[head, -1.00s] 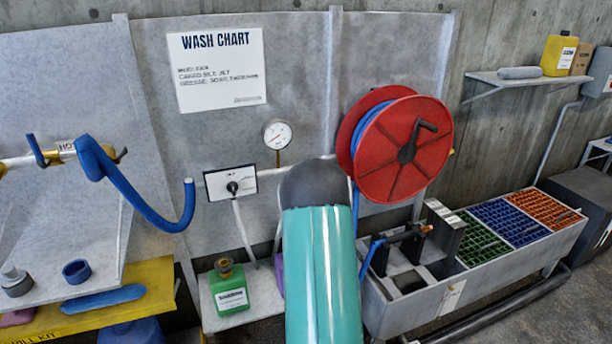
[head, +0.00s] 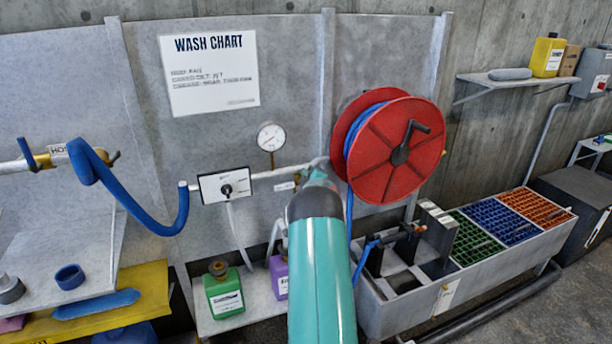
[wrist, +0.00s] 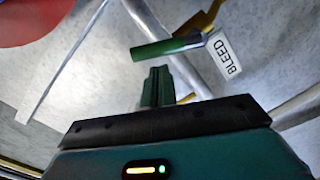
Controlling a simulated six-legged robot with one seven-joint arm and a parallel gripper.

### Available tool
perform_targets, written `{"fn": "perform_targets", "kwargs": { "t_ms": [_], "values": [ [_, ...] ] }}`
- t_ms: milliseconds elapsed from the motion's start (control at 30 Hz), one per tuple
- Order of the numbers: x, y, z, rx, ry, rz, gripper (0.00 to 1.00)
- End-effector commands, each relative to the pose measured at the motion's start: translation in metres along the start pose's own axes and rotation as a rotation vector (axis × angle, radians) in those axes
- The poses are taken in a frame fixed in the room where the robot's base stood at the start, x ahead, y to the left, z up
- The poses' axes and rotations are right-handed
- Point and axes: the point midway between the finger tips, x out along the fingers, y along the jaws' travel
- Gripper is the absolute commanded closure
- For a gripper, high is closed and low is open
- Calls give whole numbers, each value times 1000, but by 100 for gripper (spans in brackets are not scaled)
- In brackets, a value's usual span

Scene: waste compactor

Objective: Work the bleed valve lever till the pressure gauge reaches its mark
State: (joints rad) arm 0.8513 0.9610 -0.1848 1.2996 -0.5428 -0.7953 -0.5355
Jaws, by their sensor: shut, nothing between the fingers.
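The bleed valve lever (wrist: 168,47) has a green grip and lies across the wrist view, beside a white BLEED tag (wrist: 224,55). In the head view I cannot make out the lever behind my arm, but a small tag (head: 284,186) shows below the pipe. My gripper (wrist: 157,72) is shut and empty, its green fingers pointing at the lever's grip; they look close, but I cannot tell if they touch. The pressure gauge (head: 270,137) is a round white dial above the pipe; its needle and mark are too small to read.
A red hose reel (head: 395,150) hangs just right of my gripper. A dial box (head: 227,186) sits on the pipe to the left. Green (head: 223,290) and purple (head: 280,277) bottles stand below. A long grey trough (head: 440,290) is at right.

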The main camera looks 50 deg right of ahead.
Motion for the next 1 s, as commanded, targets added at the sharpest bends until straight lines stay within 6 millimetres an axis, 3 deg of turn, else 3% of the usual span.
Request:
{"fn": "perform_targets", "kwargs": {
  "t_ms": [1000],
  "values": [
    [1, 1, 8, 85, 0, -5, 100]
  ]
}}
